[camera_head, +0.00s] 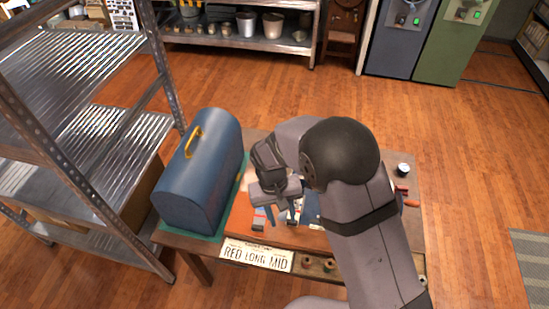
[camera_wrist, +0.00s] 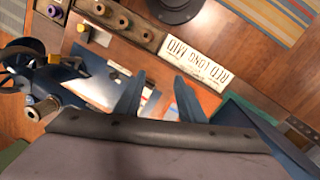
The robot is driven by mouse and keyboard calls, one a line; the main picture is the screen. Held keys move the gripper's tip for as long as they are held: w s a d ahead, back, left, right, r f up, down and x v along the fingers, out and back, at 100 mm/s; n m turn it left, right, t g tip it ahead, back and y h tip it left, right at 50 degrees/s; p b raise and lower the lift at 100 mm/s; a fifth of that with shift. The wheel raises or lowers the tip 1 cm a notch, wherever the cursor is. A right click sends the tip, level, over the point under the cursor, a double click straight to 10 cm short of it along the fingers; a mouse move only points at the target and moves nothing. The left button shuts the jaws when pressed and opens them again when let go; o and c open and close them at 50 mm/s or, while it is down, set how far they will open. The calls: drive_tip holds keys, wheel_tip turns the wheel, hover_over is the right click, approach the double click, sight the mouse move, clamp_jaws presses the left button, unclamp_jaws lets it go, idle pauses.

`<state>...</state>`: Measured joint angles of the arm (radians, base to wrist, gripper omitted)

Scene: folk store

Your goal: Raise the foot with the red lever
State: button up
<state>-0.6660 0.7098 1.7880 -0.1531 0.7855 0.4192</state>
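My gripper (camera_head: 275,218) is over the middle of the worktable, pointing down. In the wrist view its two fingers (camera_wrist: 158,98) stand apart, with no object visible held between them. A dark blue machine (camera_wrist: 72,84) with a wheel and a metal knob is at the left of the wrist view. My arm mostly hides that area in the head view. I cannot make out the foot or a red lever. Small red items (camera_head: 401,188) lie at the table's right side; I cannot tell what they are.
A blue domed box (camera_head: 203,170) with a yellow handle stands close left of my gripper. Spools (camera_head: 317,265) sit along the front edge; a holed wooden strip (camera_wrist: 124,20) shows in the wrist view. Metal shelves (camera_head: 75,140) stand left. A small dark-topped jar (camera_head: 402,170) stands right.

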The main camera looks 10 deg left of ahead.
drive_tip(key=w+a+r+m+t, duration=0.1)
drive_tip(key=w+m, duration=0.4)
drive_tip(key=m, duration=0.6)
drive_tip(key=w+a+r+m+t, duration=0.1)
drive_tip(key=w+a+r+m, duration=0.2)
drive_tip(key=w+r+m, duration=0.3)
drive_tip(key=m, duration=0.5)
drive_tip(key=shift+w+a+t, duration=0.25)
drive_tip(key=shift+a+t, duration=0.05)
drive_tip(key=shift+f, duration=0.15)
drive_tip(key=shift+b+x, duration=1.65)
drive_tip(key=shift+x, duration=2.35)
drive_tip(key=shift+w+f+b, duration=0.1)
drive_tip(key=shift+f+b, duration=0.25)
drive_tip(key=shift+b, duration=0.2)
drive_tip(key=shift+w+r, duration=0.1)
